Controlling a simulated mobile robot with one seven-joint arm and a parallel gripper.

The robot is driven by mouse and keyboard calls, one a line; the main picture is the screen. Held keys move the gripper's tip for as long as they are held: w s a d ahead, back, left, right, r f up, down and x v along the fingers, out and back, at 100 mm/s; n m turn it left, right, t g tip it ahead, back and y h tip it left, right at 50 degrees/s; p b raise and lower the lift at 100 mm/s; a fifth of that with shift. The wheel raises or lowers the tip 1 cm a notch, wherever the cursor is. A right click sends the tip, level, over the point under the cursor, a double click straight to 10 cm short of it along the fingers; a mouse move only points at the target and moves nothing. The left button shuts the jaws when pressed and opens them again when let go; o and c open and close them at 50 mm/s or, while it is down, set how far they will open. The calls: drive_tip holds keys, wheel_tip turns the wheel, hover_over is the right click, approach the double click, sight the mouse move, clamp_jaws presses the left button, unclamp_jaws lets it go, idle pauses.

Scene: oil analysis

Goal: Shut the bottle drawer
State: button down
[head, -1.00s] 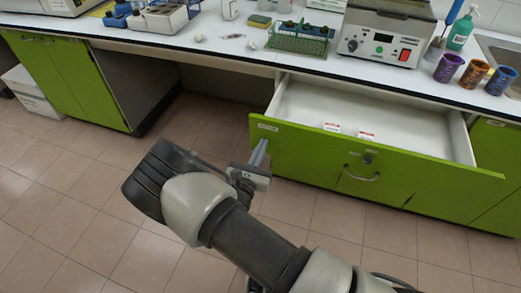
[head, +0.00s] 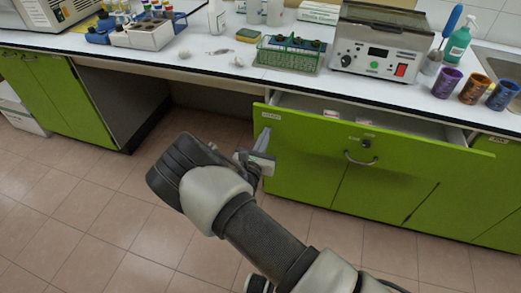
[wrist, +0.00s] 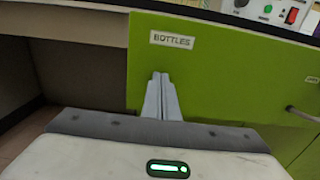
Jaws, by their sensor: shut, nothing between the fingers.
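The bottle drawer (head: 400,160) has a green front and a curved metal handle. It stands partly open under the bench, with a narrow strip of its white inside showing and small labelled items partly visible in it. In the wrist view, the drawer front (wrist: 225,75) carries a "BOTTLES" label at its upper left corner. My gripper (head: 264,138) is shut and empty. Its fingertips (wrist: 160,78) are at the left end of the drawer front, just below the label, and seem to touch it; exact contact is hard to tell.
The white bench top (head: 215,62) above holds a green rack (head: 290,56), a heating device (head: 378,45) and several coloured cups (head: 473,89). An open knee space lies left of the drawer, with green cabinets (head: 60,95) beyond. The tiled floor (head: 90,220) in front is clear.

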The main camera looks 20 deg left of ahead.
drive_tip(key=w+b, duration=0.4)
drive_tip(key=w, duration=0.8)
drive_tip(key=shift+w, duration=0.25)
drive_tip(key=shift+w+r, duration=0.3)
